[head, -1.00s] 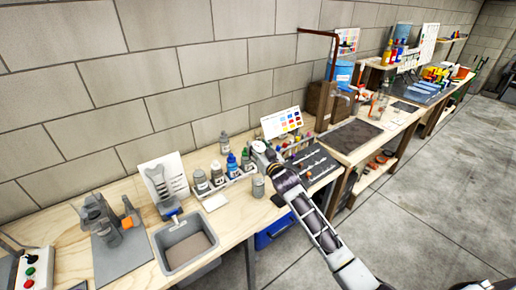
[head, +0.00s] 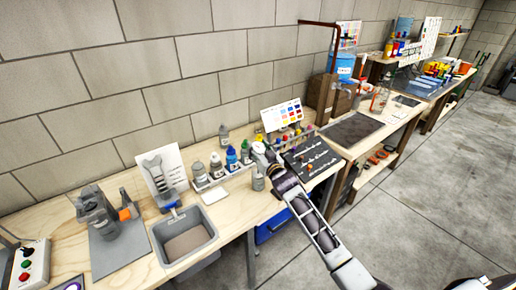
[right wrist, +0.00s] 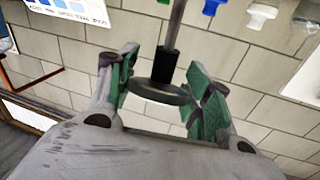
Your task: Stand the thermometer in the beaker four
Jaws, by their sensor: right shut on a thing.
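My right gripper (head: 260,148) is over the near bench, by the bottle rack and the dark board. In the right wrist view the gripper (right wrist: 163,82) has its green-padded fingers shut on a dark stem with a round, flat disc (right wrist: 160,92), which looks like the thermometer. The stem runs upward out of that frame, and the thing is too small to make out in the head view. Clear glassware (head: 380,98) stands on the second bench, but I cannot tell which piece is beaker four. My left gripper is out of view.
The rack holds several bottles, one blue-capped (head: 231,158). A small grey jar (head: 258,179) stands before it. A colour card (head: 282,115) leans behind. A grey basin (head: 190,218) is at left. The second bench has a dark mat (head: 352,131) with clear space.

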